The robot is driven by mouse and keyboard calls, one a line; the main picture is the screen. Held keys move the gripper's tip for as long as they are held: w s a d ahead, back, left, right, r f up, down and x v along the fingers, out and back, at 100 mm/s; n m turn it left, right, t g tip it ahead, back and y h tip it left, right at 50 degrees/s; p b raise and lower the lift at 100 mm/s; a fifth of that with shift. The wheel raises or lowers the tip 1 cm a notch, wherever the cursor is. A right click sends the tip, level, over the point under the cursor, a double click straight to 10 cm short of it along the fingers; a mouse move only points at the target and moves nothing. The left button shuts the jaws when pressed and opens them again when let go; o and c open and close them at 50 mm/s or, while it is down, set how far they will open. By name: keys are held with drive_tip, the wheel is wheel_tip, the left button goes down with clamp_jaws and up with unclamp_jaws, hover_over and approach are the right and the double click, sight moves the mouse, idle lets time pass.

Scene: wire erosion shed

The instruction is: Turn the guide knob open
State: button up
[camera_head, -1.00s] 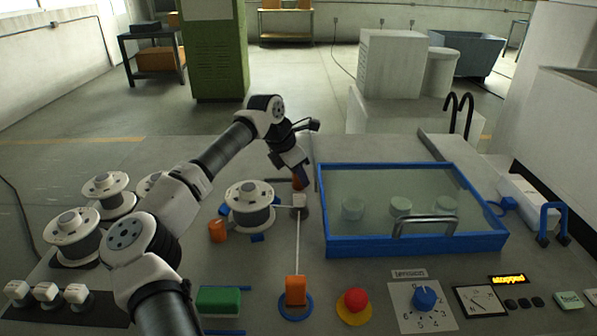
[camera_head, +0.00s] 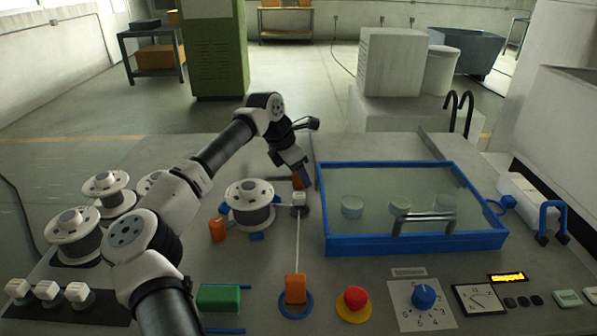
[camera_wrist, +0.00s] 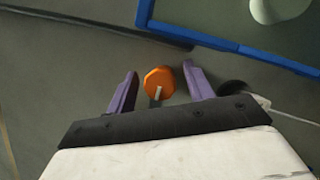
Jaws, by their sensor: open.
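The guide knob (camera_wrist: 159,83) is an orange, many-sided knob with a pale pointer bar on its face, seen from above in the wrist view. My gripper (camera_wrist: 160,73) is open, with one purple finger on each side of the knob and a visible gap on both sides. In the head view my gripper (camera_head: 301,172) points down at the far side of the bench, left of the blue-framed tank. A bit of the orange knob shows there at the fingertips, mostly hidden by them.
The blue-framed tank (camera_head: 414,244) stands close on the right. A white-capped post (camera_head: 299,198) with a taut wire is just in front of my gripper. A wire spool (camera_head: 250,205) stands to the left. An orange block (camera_head: 295,289) and red button (camera_head: 355,297) are nearer.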

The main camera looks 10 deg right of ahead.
drive_tip(key=b+v, duration=0.2)
drive_tip(key=v, duration=1.2)
drive_tip(key=shift+f, duration=0.15)
